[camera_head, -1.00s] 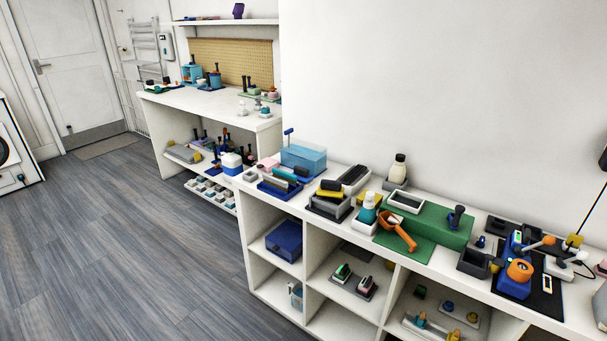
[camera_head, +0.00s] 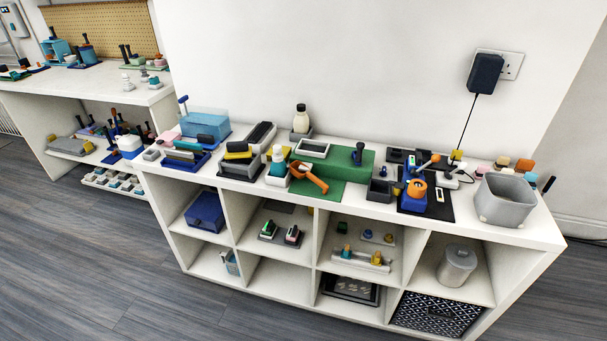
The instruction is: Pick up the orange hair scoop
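The orange hair scoop (camera_head: 310,177) lies on top of the white cubby shelf unit (camera_head: 350,225), near the middle. It rests at the front left part of a green stepped block (camera_head: 346,165), tilted, with its handle pointing to the lower right. A bottle with a white body and teal top (camera_head: 278,163) stands just left of it. My gripper does not show in the head view.
A grey bin (camera_head: 505,200) stands at the right end of the top. A blue device with an orange knob (camera_head: 414,192) sits right of the scoop. A wall plug (camera_head: 485,73) trails a cable. Grey floor (camera_head: 100,270) in front is clear.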

